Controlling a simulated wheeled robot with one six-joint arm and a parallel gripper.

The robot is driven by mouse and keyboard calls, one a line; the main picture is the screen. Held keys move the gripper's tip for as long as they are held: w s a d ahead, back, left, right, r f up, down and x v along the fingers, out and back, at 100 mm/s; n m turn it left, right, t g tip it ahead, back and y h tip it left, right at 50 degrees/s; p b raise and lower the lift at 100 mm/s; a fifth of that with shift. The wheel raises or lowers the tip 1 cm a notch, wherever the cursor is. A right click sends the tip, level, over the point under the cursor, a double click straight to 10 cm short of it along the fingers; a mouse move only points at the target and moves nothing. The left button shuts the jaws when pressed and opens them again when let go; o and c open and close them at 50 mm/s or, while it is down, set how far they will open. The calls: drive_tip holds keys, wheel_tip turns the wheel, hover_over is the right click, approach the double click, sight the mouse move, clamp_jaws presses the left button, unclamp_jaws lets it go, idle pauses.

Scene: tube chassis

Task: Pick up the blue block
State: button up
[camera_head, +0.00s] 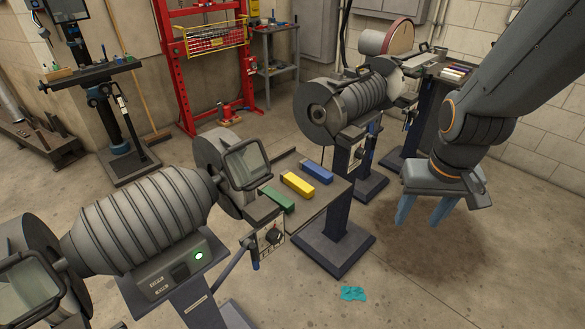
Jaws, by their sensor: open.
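The blue block (317,172) lies on the small grey tray (327,197) of the grinder stand in the middle. A yellow block (297,184) and a green block (277,199) lie in a row to its left, spaced a little apart. My gripper (422,211) is on the right side of the view, pointing down with its two bluish fingers apart. It is empty and clear of the tray, to the right of the blue block.
A grinder (350,106) stands behind the tray, and a larger grinding machine (137,220) fills the left foreground. A teal cloth (352,293) lies on the floor. A red press frame (184,75) stands at the back.

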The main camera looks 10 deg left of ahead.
drive_tip(key=w+f+n+t, duration=0.3)
drive_tip(key=w+f, duration=0.1)
drive_tip(key=w, duration=0.9)
drive_tip(key=n+t+y, duration=0.4)
drive_tip(key=n+y, duration=0.3)
drive_tip(key=y, duration=0.3)
approach(323, 172)
drive_tip(key=shift+w+f+b, duration=0.3)
drive_tip(key=shift+w+f, duration=0.4)
drive_tip(key=shift+w, duration=0.25)
drive_tip(key=shift+s+a+f+g+y, duration=0.1)
drive_tip(key=shift+s+a+g+y, duration=0.05)
drive_tip(key=shift+a+g+y, duration=0.2)
drive_tip(key=shift+w+a+f, duration=0.2)
drive_tip(key=shift+a, duration=0.45)
drive_tip(key=p+x, duration=0.1)
drive_tip(key=x, duration=0.1)
drive_tip(key=p+x, duration=0.2)
drive_tip(key=x, duration=0.1)
drive_tip(key=shift+w+a+r, duration=0.25)
drive_tip(key=shift+w+a, duration=0.05)
drive_tip(key=shift+w+a+f, duration=0.25)
drive_tip(key=shift+w+a, duration=0.05)
drive_tip(key=shift+w, duration=0.05)
